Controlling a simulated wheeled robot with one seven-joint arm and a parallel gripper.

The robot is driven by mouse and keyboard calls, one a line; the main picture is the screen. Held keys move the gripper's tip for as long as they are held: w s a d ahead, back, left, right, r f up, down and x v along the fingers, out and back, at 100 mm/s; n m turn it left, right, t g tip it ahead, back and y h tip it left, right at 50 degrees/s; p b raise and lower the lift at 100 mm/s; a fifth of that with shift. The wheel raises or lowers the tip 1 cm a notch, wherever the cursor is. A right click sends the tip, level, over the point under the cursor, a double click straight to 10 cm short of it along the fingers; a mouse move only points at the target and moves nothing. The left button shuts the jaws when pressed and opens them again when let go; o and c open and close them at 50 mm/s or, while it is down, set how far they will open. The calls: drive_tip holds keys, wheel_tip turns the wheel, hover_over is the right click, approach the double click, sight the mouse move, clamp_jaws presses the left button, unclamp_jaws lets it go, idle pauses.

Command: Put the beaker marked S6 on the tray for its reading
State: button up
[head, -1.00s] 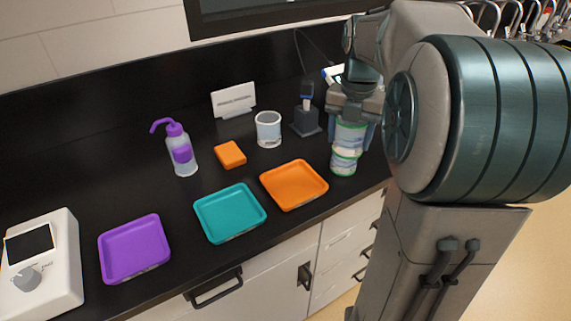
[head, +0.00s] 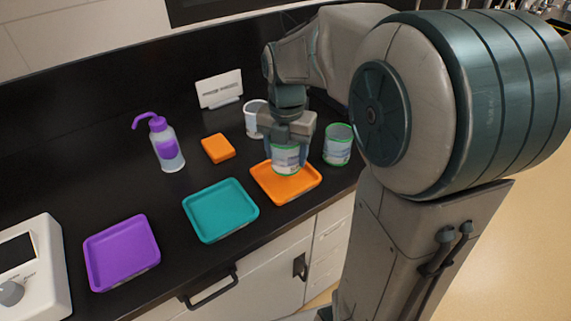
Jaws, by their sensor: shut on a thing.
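My gripper (head: 286,150) points down and is shut on a clear beaker (head: 286,162) with a green rim and a pale label. It holds this beaker upright at the orange tray (head: 267,185); I cannot tell whether the base touches the tray. A second green-rimmed beaker (head: 338,146) stands on the counter just right of the orange tray. The label marks are too small to read, so I cannot tell which beaker is S6. A teal tray (head: 220,210) and a purple tray (head: 121,252) lie further left, both empty.
A white-rimmed clear beaker (head: 254,117) stands behind my gripper, partly hidden. An orange block (head: 217,148), a purple-capped wash bottle (head: 166,150) and a white sign (head: 219,89) are at the back. A white device (head: 28,270) with a dial is at far left.

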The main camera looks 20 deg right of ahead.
sight(286, 165)
drive_tip(key=shift+f, duration=2.05)
drive_tip(key=shift+f, duration=0.2)
drive_tip(key=o, duration=1)
drive_tip(key=shift+o, duration=0.2)
drive_tip(key=shift+r, duration=0.15)
